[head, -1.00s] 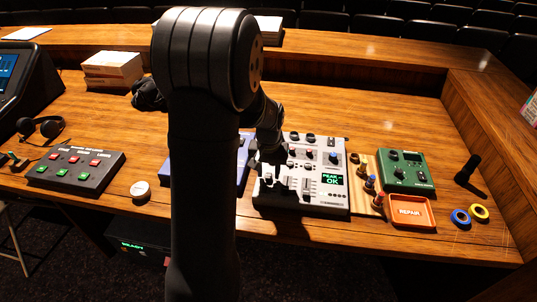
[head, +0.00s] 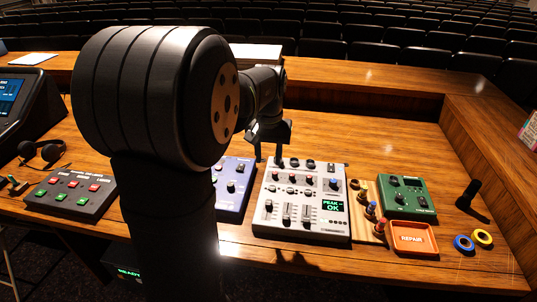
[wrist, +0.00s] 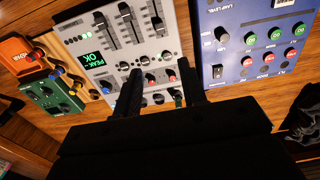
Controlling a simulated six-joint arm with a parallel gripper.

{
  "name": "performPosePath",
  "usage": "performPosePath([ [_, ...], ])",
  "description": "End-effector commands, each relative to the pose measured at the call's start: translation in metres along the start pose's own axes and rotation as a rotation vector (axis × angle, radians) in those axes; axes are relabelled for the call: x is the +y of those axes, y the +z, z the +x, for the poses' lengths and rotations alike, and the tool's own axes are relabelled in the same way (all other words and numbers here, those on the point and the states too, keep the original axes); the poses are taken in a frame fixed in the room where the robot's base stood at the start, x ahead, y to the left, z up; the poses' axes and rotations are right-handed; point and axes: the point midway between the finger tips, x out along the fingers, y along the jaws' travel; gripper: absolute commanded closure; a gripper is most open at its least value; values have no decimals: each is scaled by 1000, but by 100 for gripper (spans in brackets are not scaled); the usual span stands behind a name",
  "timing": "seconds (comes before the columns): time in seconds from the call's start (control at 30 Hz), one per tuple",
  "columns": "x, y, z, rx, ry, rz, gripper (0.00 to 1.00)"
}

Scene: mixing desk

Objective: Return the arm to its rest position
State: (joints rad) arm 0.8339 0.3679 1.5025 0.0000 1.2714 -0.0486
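My gripper (head: 268,142) is raised above the back edge of the grey mixer (head: 268,228), apart from its controls. In the wrist view, my gripper's two fingers (wrist: 160,66) stand apart with nothing held between them. The mixer (wrist: 104,52) has knobs, faders and a small screen reading "PEAK OK". My upper arm covers the left-centre of the head view and hides part of the desk. No rest position is marked in the views.
A blue unit (head: 232,187) stands left of the mixer. On the right are a green box (head: 407,196), an orange REPAIR tray (head: 432,251), tape rolls (head: 482,238) and a black upright stick (head: 467,195). A button box (head: 70,193) sits left. The desk behind the mixer is clear.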

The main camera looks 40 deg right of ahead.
Motion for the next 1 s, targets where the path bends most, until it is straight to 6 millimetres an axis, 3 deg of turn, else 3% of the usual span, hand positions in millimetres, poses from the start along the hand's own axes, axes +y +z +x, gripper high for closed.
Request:
performPosePath([
  [0.57, 0, 0, 4, -1, 0, 0, 62],
  [0.77, 0, 0, 28, -3, 0, 0, 62],
  [1.0, 0, 1, 76, -5, 0, 0, 62],
])
